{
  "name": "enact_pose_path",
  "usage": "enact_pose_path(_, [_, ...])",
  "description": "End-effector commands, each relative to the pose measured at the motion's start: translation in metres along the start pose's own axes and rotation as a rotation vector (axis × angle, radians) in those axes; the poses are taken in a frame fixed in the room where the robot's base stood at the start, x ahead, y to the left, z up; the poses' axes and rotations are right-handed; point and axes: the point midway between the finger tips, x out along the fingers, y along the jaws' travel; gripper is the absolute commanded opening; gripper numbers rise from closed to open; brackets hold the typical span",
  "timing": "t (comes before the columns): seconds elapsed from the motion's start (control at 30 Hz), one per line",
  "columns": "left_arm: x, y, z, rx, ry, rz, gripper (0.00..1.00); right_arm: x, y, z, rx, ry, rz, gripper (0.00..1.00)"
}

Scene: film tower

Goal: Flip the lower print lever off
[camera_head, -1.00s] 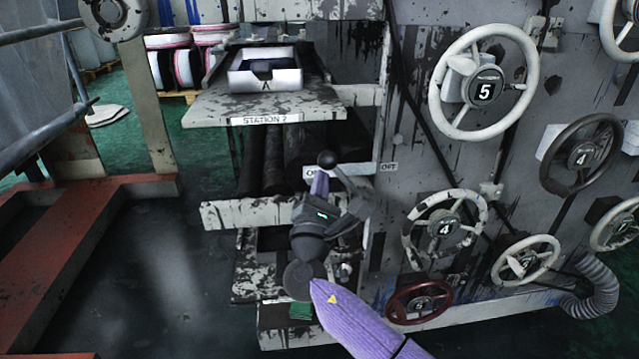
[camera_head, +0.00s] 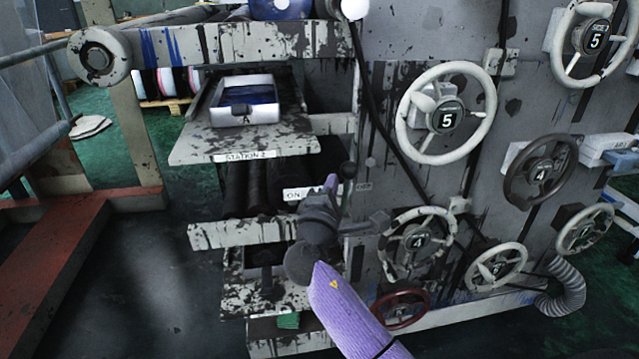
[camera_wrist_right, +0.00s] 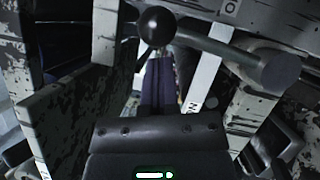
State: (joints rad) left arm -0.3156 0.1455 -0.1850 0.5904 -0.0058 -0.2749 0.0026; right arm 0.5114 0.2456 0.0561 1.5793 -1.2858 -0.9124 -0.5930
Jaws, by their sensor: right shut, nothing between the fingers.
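The print lever has a black ball knob (camera_head: 347,170) on a thin shaft. In the head view it stands nearly upright, between the ON label (camera_head: 297,194) and the OFF label (camera_head: 363,187), with the knob nearer OFF. My right gripper (camera_head: 331,182) is shut and empty, its purple fingertips just left of the knob and shaft. In the right wrist view the knob (camera_wrist_right: 157,25) lies just beyond the shut fingers (camera_wrist_right: 157,78), and the shaft runs right to a round hub (camera_wrist_right: 278,70). I cannot tell whether they touch. My arm hides the lever's base. My left gripper is out of view.
Above is the Station 2 shelf (camera_head: 190,147) with a white tray (camera_head: 215,117) marked A. Several handwheels, including a white one (camera_head: 402,140) marked 5, fill the panel to the right. A red rail (camera_head: 40,270) runs at left; the dark floor beside it is clear.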

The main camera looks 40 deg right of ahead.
Motion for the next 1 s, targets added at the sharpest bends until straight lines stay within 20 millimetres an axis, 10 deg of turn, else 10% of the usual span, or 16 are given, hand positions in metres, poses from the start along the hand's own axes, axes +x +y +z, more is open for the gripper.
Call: enact_pose_path(1.0, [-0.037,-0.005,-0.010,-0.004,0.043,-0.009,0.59,0.019,-0.014,0.040,0.374,0.001,-0.183,0.00])
